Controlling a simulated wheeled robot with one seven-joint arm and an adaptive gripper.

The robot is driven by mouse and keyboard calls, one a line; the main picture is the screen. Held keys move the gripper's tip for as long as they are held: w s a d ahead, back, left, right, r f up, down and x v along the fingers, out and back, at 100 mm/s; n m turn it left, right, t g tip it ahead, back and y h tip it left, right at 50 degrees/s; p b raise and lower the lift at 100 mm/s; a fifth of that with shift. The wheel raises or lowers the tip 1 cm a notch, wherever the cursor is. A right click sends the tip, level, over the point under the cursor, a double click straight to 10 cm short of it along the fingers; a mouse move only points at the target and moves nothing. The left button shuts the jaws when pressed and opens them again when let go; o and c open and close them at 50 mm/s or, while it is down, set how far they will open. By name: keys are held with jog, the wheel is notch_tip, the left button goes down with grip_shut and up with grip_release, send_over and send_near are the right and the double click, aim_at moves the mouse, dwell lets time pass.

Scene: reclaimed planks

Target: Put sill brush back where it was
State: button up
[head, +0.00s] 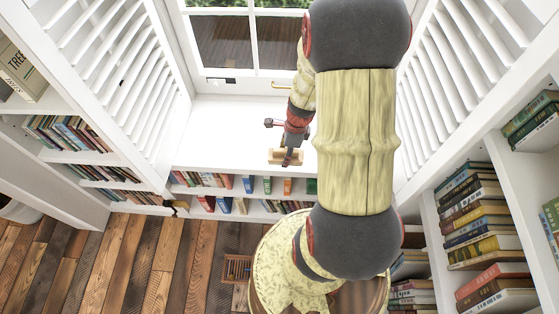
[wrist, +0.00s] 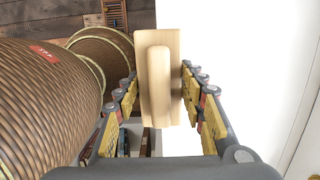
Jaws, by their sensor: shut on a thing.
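The sill brush (head: 278,156) is a pale wooden block with a raised, rounded grip. In the wrist view the brush (wrist: 158,85) lies between the two fingers, its flat board beyond the grip. My gripper (head: 288,154) is shut on it; in the wrist view my gripper (wrist: 157,88) has a yellow-padded finger on each side. The brush is over the front part of the white window sill (head: 225,130). I cannot tell whether it touches the sill. Bristles are not visible.
Bookshelves (head: 240,207) run below the sill. White louvred shutters (head: 110,70) flank the window (head: 225,40). A stack of books (head: 470,220) stands at right. A small slatted thing (head: 237,268) is on the plank floor (head: 130,265). The sill left of my gripper looks mostly clear.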

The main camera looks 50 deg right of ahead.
aim_at(281, 154)
jog(key=w+f, duration=0.1)
jog(key=w+f+b, duration=0.1)
jog(key=f, duration=0.1)
jog(key=w+f, duration=0.1)
jog(key=shift+w+d+f+b, duration=0.15)
jog(key=shift+d+f+b, duration=0.05)
jog(key=shift+d+b, duration=0.15)
jog(key=f, duration=0.1)
jog(key=f+b, duration=0.2)
jog(key=shift+w+f, duration=0.3)
jog(key=shift+f, duration=0.1)
jog(key=shift+r, duration=0.1)
jog(key=o, duration=1)
jog(key=shift+c, duration=0.2)
jog(key=shift+o, duration=0.4)
jog(key=shift+f, duration=0.2)
